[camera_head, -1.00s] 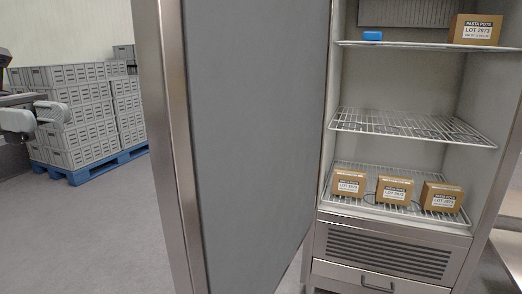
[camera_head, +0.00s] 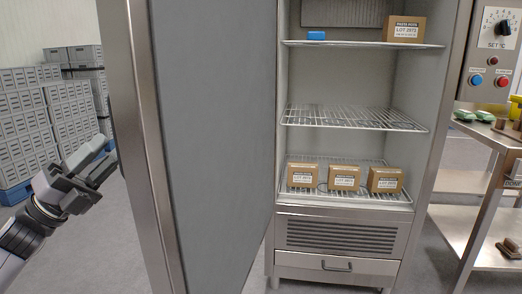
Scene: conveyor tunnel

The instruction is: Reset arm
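My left gripper (camera_head: 97,165) shows at the left edge in the head view, just left of the open cabinet door (camera_head: 205,140). Its two fingers point up and to the right, with a gap between them, and nothing shows in it. It appears apart from the door's edge. My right gripper is not in view.
The open steel cabinet holds a box (camera_head: 404,29) and a blue item (camera_head: 316,36) on its top shelf, and three boxes (camera_head: 345,178) on its bottom shelf. Grey crates (camera_head: 30,115) stand at left. A steel table (camera_head: 480,185) and control panel (camera_head: 493,45) are at right.

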